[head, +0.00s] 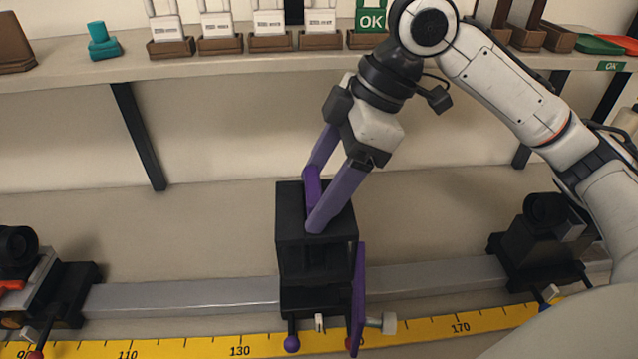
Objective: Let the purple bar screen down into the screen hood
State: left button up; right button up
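The black screen hood (342,222) stands upright on the grey rail at the middle of the head view. My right gripper (312,199) reaches down to the hood's top from the upper right. Its two purple fingers are spread apart, with the purple bar screen (312,184) held between their tips. The bar is at the hood's top opening; its lower part is hidden, so I cannot tell how deep it sits. A thin purple plate (358,290) stands upright along the hood's right side. My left gripper is not in view.
The grey rail (180,296) carries black holders at left (70,288) and right (530,255). A yellow scale (205,347) runs along the front. A shelf (200,68) behind holds several labelled white cards, a teal piece (101,41) and a green OK sign (371,17).

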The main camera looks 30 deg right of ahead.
jog(key=o, duration=0.4)
jog(key=shift+c, duration=0.2)
jog(key=p+v, duration=0.1)
jog(key=v, duration=0.9)
jog(key=shift+d+r, duration=0.1)
